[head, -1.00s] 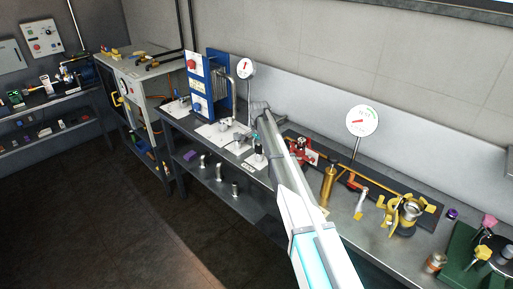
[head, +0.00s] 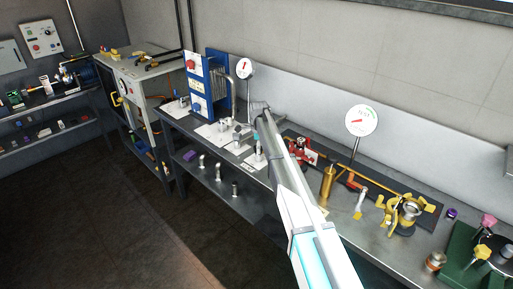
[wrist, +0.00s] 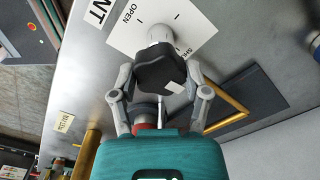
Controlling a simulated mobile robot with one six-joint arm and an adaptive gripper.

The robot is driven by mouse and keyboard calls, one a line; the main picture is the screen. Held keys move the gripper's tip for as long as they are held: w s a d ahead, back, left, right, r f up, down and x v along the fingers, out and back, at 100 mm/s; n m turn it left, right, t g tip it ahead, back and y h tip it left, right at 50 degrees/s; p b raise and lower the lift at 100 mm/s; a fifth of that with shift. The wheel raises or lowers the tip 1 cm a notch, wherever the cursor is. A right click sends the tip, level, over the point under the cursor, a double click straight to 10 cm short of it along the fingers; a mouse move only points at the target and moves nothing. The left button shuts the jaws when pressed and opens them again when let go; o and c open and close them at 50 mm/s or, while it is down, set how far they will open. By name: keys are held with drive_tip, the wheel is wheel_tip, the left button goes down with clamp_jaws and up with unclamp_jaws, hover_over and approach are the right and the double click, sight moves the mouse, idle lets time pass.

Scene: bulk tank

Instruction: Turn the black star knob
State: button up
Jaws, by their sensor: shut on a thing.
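The black star knob (wrist: 160,70) is in the upper middle of the wrist view, on a pale round hub (wrist: 158,33) in front of a white label plate (wrist: 165,22) marked OPEN and SHUT. A pale tab shows on the knob's lower right side. My gripper (wrist: 165,83) is shut on the knob, one finger on its left side and one on its right. In the head view my arm reaches over the bench, and the knob cannot be made out there.
A brass-coloured pipe (wrist: 234,107) runs close to the right finger in the wrist view. In the head view a blue-framed unit (head: 208,85) stands left of my arm. A red valve (head: 302,152), a brass cylinder (head: 327,184) and a round gauge (head: 363,121) stand to its right.

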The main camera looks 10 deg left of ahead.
drive_tip(key=shift+w+a+m, duration=0.15)
drive_tip(key=shift+a+m, duration=0.15)
drive_tip(key=shift+m, duration=0.2)
drive_tip(key=shift+r, duration=0.1)
drive_tip(key=o, duration=1.1)
drive_tip(key=shift+o, duration=0.2)
drive_tip(key=shift+d, duration=0.1)
drive_tip(key=shift+r, duration=0.1)
